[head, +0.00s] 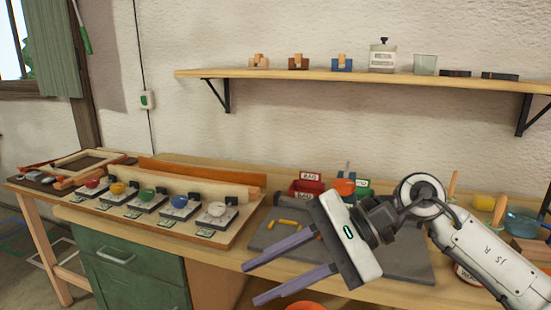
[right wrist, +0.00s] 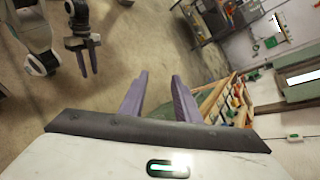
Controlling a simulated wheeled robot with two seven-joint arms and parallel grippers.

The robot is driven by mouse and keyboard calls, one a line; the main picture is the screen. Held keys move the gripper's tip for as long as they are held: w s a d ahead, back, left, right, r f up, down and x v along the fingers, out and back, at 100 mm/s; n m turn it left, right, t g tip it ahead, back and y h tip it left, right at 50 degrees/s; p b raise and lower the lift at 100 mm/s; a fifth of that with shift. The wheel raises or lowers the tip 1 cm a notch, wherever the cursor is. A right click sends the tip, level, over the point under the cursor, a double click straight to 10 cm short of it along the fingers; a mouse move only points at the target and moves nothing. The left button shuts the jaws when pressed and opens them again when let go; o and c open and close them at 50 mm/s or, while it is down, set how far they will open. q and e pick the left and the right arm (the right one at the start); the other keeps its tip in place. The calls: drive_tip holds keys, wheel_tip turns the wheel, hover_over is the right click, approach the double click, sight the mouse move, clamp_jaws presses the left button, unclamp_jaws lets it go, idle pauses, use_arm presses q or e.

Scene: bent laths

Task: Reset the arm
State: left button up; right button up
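My right gripper (head: 251,283) reaches in from the right in the head view, above the front edge of the workbench. Its two purple fingers point left and stand well apart with nothing between them. They also show apart and empty in the right wrist view (right wrist: 160,75). My left gripper (right wrist: 88,73) is not in the head view. It shows at the upper left of the right wrist view, over bare floor, with its two purple fingers apart and nothing seen between them.
The workbench (head: 225,258) holds a board with several coloured knobs (head: 148,200), a grey mat (head: 405,262) partly behind my right gripper, and a red bin (head: 304,188). A wall shelf (head: 290,75) carries small items above. A green cabinet (head: 125,265) stands below.

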drive_tip(key=s+a+r+m+y, duration=0.1)
drive_tip(key=s+a+m+y, duration=0.1)
drive_tip(key=a+m+y, duration=0.35)
drive_tip(key=w+d+f+n+t+h, duration=0.35)
drive_tip(key=d+f+n+t, duration=0.45)
drive_tip(key=n, duration=0.8)
drive_tip(key=w+d+f+n+t+h, duration=0.3)
drive_tip(key=d+f+n+t+h, duration=0.25)
drive_tip(key=f+n+t, duration=0.75)
drive_tip(key=s+d+f+m+g+h, duration=0.2)
drive_tip(key=s+d+f+m+g, duration=0.1)
drive_tip(key=s+f, duration=0.4)
drive_tip(key=s+d+f+m+g+h, duration=0.2)
drive_tip(key=s+d+f+m+g, duration=0.1)
drive_tip(key=s+f, duration=0.4)
drive_tip(key=s+d+f+m+g+h, duration=0.2)
drive_tip(key=s+d+f+m+g, duration=0.2)
drive_tip(key=f, duration=0.5)
drive_tip(key=s+m+g, duration=0.1)
drive_tip(key=s+m, duration=0.1)
drive_tip(key=s, duration=0.1)
drive_tip(key=shift+s+f+g, duration=0.15)
drive_tip(key=shift+f+g, duration=0.1)
drive_tip(key=shift+g, duration=0.05)
